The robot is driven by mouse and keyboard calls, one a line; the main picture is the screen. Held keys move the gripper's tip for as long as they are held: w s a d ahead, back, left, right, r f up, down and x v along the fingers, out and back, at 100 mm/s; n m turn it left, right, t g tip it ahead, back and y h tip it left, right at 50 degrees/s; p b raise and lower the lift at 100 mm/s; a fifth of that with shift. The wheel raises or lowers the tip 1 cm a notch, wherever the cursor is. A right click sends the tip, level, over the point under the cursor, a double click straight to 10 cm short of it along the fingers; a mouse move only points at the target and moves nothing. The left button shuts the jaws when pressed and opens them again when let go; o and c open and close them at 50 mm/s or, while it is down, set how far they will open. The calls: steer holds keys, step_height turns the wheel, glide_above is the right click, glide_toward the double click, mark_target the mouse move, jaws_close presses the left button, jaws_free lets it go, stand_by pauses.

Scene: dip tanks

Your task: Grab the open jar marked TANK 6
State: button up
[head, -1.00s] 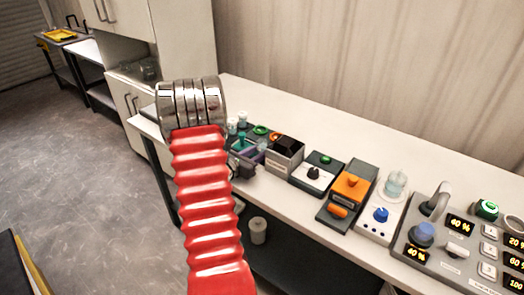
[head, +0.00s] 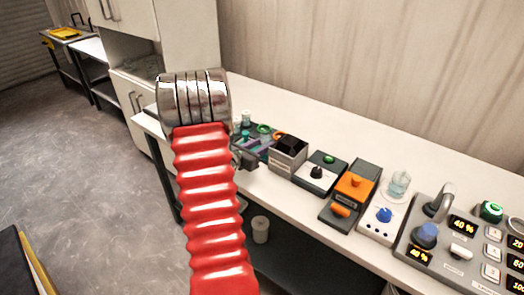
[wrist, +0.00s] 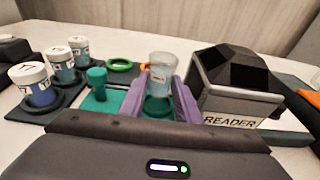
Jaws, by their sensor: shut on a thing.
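An open clear jar (wrist: 161,72) stands upright between the two purple fingers of my gripper (wrist: 160,88) in the wrist view. It has no lid, and its small label is too small to read. The fingers are shut on its sides, and a teal base or pad shows at its bottom. I cannot tell whether it is lifted off that. In the head view my gripper (head: 249,147) is small and partly hidden behind my red arm, and the jar cannot be made out clearly.
Several white-lidded jars (wrist: 60,62) stand in dark holders on the left. A teal knob (wrist: 97,84) and a green ring (wrist: 122,65) are near the fingers. The READER box (wrist: 237,100) stands close on the right. A control panel (head: 465,245) lies further right on the bench.

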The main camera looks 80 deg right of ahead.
step_height(320, 180, up, 7)
stand_by(0.3)
stand_by(0.5)
